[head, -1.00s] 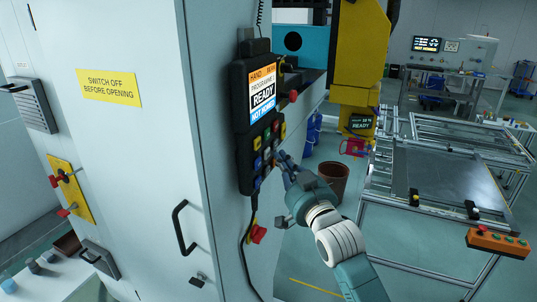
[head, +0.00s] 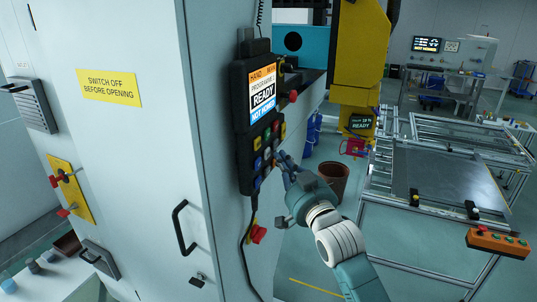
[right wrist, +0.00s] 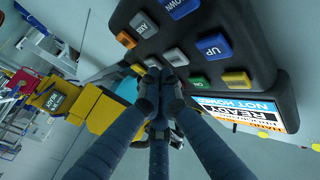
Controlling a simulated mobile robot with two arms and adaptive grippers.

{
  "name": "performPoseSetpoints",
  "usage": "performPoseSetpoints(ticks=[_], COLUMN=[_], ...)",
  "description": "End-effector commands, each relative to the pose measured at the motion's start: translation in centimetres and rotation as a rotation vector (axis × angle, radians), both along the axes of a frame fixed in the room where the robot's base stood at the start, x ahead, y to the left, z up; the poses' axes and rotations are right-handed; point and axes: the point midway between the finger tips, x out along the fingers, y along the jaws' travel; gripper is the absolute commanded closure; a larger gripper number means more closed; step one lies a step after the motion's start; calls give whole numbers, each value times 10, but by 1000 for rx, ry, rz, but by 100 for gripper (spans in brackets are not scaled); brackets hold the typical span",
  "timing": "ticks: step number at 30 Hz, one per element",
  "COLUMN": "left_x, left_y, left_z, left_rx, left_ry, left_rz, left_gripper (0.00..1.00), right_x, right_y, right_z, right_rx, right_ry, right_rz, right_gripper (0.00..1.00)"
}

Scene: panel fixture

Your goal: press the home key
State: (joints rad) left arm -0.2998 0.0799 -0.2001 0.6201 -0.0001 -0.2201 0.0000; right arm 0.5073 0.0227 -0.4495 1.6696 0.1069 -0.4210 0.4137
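A black hand-held control pendant (head: 241,130) hangs on the corner of the grey cabinet. Its screen (head: 262,95) reads READY and NOT HOMED. Below are coloured keys. In the right wrist view I see a blue UP key (right wrist: 212,47), a grey AXIS key (right wrist: 143,23), orange, yellow and green keys and plain-looking grey keys (right wrist: 175,57). I cannot read a home label; my fingers hide part of the pad. My right gripper (right wrist: 160,82) has its fingertips drawn together, empty, right at the lower grey keys. I cannot tell whether they touch. My left gripper is out of view.
The cabinet door (head: 140,150) with a yellow sign (head: 109,88) fills the left. A red knob (head: 258,234) and a cable sit below the pendant. A yellow machine column (head: 361,50), a brown bin (head: 334,180) and a framed table (head: 450,180) stand beyond my right arm.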

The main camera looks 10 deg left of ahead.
Motion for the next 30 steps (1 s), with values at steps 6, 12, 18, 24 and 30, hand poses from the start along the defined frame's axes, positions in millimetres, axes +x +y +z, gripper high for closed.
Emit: performPoseSetpoints(ticks=[6, 12, 18, 24, 30], left_x=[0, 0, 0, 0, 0], left_y=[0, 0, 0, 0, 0], left_z=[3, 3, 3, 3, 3], left_rx=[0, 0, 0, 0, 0], left_ry=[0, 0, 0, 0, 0], left_rz=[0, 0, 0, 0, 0], left_gripper=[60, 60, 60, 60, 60], right_x=[2, 3, 2, 3, 4], right_y=[6, 8, 8, 10, 12], right_z=[1, 0, 1, 1, 1], right_rx=[0, -1, 0, 0, 1], right_ry=[0, 0, 0, 0, 0], right_rz=[0, 0, 0, 0, 0], right_gripper=[100, 100, 100, 100, 100])
